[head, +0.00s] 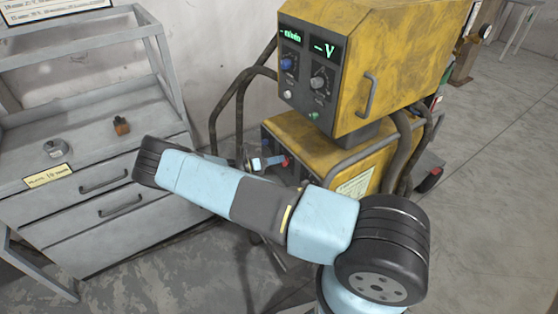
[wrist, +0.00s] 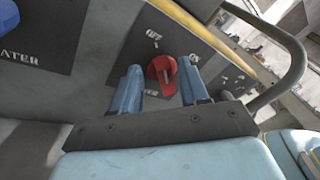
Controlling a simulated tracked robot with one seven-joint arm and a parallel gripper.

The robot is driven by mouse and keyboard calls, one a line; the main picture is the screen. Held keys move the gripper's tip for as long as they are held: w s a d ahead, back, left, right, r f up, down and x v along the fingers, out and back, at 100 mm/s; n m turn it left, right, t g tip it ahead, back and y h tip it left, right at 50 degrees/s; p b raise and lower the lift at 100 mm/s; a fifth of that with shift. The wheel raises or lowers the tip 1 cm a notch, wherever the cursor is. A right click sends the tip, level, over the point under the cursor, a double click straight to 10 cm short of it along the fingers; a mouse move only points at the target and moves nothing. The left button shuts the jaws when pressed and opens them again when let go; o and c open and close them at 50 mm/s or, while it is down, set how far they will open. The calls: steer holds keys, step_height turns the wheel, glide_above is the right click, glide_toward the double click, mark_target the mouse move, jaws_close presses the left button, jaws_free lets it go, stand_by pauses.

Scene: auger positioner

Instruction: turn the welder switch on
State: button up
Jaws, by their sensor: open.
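The welder switch is a red rotary knob (wrist: 161,70) on a dark plate of the yellow welder (head: 375,45). In the wrist view the knob sits between the two blue fingers of my open gripper (wrist: 160,78), with a visible gap on each side. I cannot tell which label the knob points to. In the head view my gripper (head: 262,162) is at the welder's lower box, and a bit of red shows beside it.
The welder's upper panel has lit green displays (head: 323,48) and knobs (head: 318,80). Dark curved tubes (head: 222,112) stand left of the welder, and a curved bar (wrist: 292,62) is right of the fingers. A grey drawer cabinet (head: 115,195) stands at left.

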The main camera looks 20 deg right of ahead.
steer(key=shift+c, duration=0.4)
jaws_close()
